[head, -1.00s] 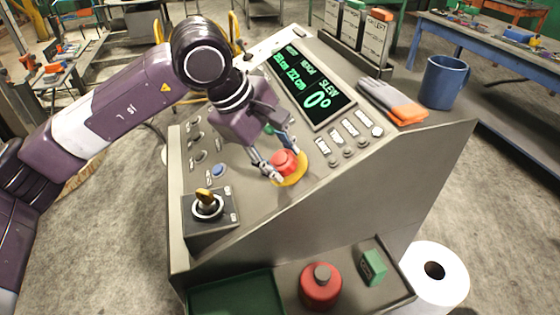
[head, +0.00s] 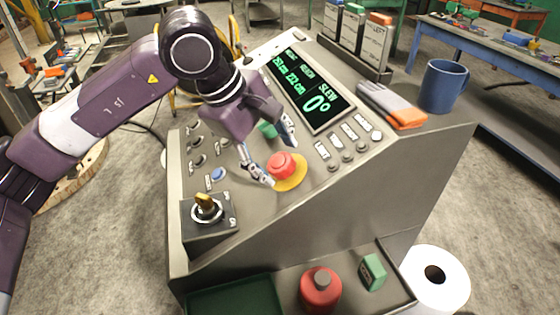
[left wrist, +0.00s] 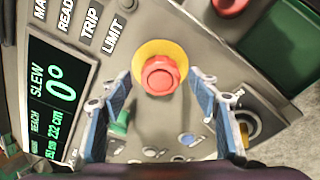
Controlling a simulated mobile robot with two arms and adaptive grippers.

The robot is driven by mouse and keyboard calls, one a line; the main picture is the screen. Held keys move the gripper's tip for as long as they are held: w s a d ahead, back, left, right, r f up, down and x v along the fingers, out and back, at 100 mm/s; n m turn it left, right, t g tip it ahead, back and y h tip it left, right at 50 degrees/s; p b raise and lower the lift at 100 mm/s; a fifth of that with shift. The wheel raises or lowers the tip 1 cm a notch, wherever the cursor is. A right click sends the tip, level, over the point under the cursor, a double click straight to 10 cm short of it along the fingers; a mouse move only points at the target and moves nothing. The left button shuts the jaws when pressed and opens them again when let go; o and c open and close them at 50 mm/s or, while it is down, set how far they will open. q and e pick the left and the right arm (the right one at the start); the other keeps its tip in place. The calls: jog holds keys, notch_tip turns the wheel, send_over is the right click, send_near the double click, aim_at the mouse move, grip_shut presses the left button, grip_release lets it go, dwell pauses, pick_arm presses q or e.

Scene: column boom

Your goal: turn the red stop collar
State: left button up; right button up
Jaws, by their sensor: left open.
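The red stop collar (head: 283,164) is a round red knob on a yellow disc, set on the sloping face of the grey console. My left gripper (head: 280,163) is open and empty, its fingers spread just above and to the left of the knob in the head view. In the left wrist view the red knob (left wrist: 160,75) lies between and beyond the two blue-padded fingertips (left wrist: 159,80), with clear space on both sides. No touch shows. My right gripper is in neither view.
The console carries a key switch (head: 206,207), a blue button (head: 218,174), a green knob (head: 268,130) near my fingers and a display (head: 310,92) reading SLEW 0°. Gloves (head: 393,105) and a blue mug (head: 442,85) sit on the right. A red bottle (head: 320,291) stands on the lower shelf.

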pick_arm(q)
jog(key=v, duration=0.9)
jog(key=shift+r, duration=0.2)
jog(key=shift+s+a, duration=0.1)
